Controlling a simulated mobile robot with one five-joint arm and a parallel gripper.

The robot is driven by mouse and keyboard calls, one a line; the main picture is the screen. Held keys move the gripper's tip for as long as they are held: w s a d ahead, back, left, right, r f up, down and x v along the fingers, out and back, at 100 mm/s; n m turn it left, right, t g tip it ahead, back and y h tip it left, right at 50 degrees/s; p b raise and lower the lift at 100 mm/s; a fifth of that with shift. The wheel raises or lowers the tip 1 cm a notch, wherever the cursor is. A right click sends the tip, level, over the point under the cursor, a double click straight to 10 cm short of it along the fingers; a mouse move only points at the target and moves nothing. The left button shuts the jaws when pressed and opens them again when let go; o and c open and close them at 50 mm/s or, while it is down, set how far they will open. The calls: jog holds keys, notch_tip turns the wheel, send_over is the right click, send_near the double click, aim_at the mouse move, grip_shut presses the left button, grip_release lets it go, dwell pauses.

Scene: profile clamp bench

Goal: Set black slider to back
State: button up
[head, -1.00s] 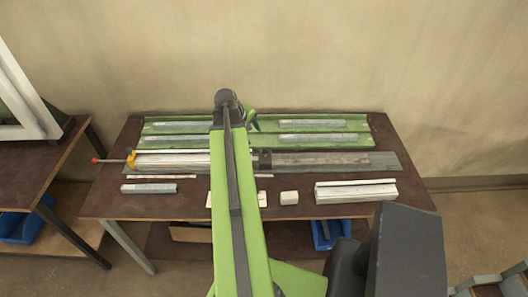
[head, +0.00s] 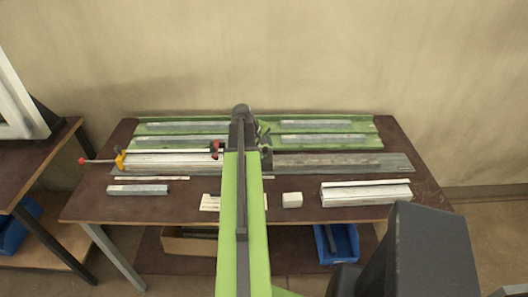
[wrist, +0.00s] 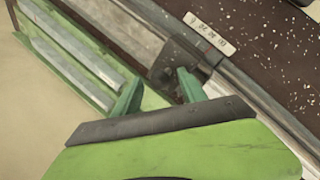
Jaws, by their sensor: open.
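The black slider (head: 266,158) sits on the long grey profile rail (head: 330,161) across the bench, partly hidden behind my arm in the head view. In the wrist view the dark slider block (wrist: 170,62) is on the metal rail, just beyond my fingertips. My gripper (wrist: 158,88) is open, its two green fingers spread, with nothing between them that I can make out. One fingertip appears close to the slider; I cannot tell whether it touches. In the head view my gripper is mostly hidden by the arm.
A green tray (head: 255,132) with several grey bars lies behind the rail. A yellow clamp (head: 121,161) with a red-tipped rod is at the left end; a red-and-black part (head: 215,149) stands near my arm. A white block (head: 292,200) and pale profile (head: 366,193) lie in front.

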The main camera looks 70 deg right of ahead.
grip_shut()
dwell(1.3)
